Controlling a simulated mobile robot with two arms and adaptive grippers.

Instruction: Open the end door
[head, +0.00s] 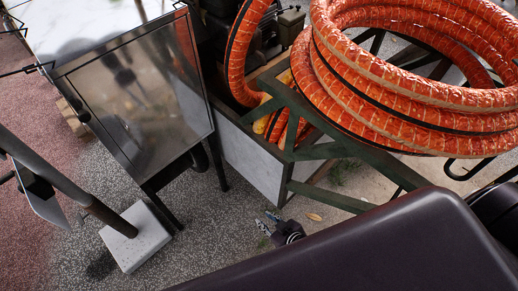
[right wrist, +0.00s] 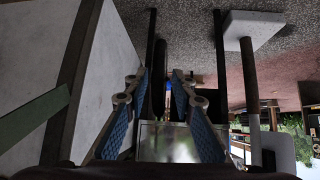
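The end door appears to be the shiny metal panel (head: 140,95) on the near end of a metal cabinet at the left of the head view. It looks shut within its frame. A small dark fitting (head: 84,117) sits at its left edge. My right gripper (head: 268,222) is low in front of the hose cart, to the right of the panel and apart from it. In the right wrist view its two blue-padded fingers (right wrist: 158,80) are spread with nothing held. A shiny metal surface (right wrist: 165,143) shows beyond them. My left gripper is not in view.
A big coil of orange hose (head: 400,75) lies on a green-framed cart (head: 330,150) with a pale side panel (head: 255,162). A post on a white block (head: 136,238) stands at left, before the cabinet. Gravel ground between is clear.

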